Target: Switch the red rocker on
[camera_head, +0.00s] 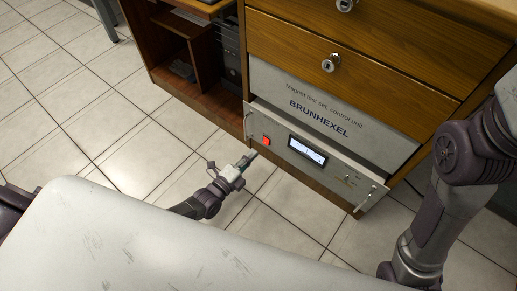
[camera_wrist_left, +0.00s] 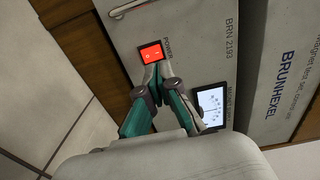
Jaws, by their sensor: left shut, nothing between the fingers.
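The red rocker (camera_head: 266,141) sits at the left part of the lower front panel of the control unit (camera_head: 350,165). In the left wrist view the rocker (camera_wrist_left: 152,53) is a lit red square beside the word POWER. My left gripper (camera_head: 252,156) is shut and empty, just below the rocker. In the left wrist view its closed fingertips (camera_wrist_left: 161,68) are at the rocker's lower edge; I cannot tell whether they touch it. Of my right arm only links show at the right, and its gripper is out of view.
A lit display (camera_head: 307,150) is right of the rocker. Metal handles, one at the right end (camera_head: 366,198), stick out of the panel. Wooden drawers (camera_head: 370,60) are above, and an open shelf (camera_head: 195,60) is at the left. The tiled floor (camera_head: 110,115) is clear.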

